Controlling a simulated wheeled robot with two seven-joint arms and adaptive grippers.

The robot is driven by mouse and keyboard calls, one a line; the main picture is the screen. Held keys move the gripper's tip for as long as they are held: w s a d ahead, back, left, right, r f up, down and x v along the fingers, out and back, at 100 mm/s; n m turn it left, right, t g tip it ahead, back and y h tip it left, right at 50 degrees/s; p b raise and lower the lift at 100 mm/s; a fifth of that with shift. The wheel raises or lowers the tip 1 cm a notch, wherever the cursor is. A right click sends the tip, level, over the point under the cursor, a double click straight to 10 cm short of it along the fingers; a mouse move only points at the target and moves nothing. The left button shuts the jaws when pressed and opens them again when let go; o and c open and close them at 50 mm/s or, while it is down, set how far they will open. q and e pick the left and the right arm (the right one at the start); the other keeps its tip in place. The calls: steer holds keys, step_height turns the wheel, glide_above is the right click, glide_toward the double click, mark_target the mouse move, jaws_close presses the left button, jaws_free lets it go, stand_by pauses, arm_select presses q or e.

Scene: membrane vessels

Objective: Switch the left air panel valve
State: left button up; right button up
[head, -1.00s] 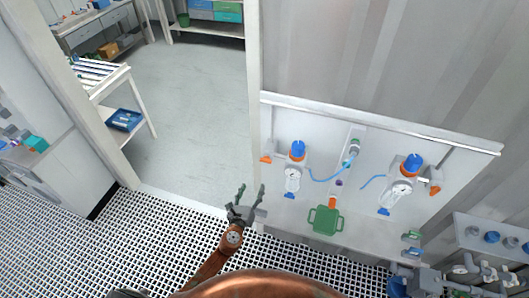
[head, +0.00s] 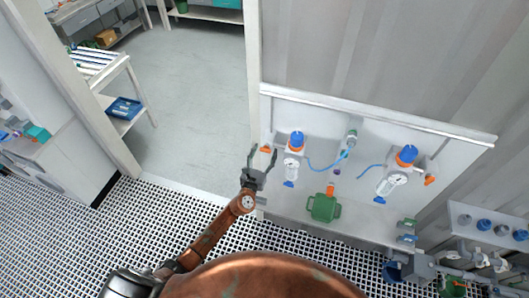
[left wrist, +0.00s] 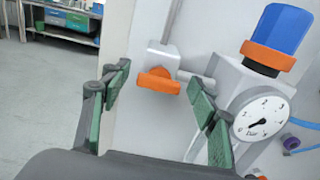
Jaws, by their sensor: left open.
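The left air panel valve (left wrist: 158,80) has an orange handle on a grey body. In the left wrist view it lies ahead of my gripper, between the fingers in the picture. I cannot tell whether the fingers touch the valve. My right gripper is not in view.
Right of the valve stands a regulator with a blue knob (left wrist: 283,28) and a round gauge (left wrist: 262,120), close to the right finger. A second regulator (head: 393,180) is farther right. Open floor lies left of the panel.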

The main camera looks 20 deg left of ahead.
arm_select(q)
steer(key=c, duration=1.2)
steer(key=shift+o, duration=0.2)
steer(key=n+b, duration=0.1)
steer(key=n, duration=0.1)
steer(key=n+b, duration=0.1)
steer(key=b, duration=0.1)
steer(key=shift+f+n+b, duration=0.2)
steer(key=shift+n+b, duration=0.1)
steer(key=shift+n, duration=0.1)
steer(key=n+b, duration=0.2)
steer(key=n, duration=0.1)
steer(key=shift+a+n, duration=0.1)
steer(key=shift+n, duration=0.2)
steer(key=n+b, duration=0.2)
steer(key=n, duration=0.2)
steer(key=shift+n, duration=0.3)
steer(key=shift+a+n+b, duration=0.1)
steer(key=shift+n+b, duration=0.6)
steer(key=shift+n, duration=1.3)
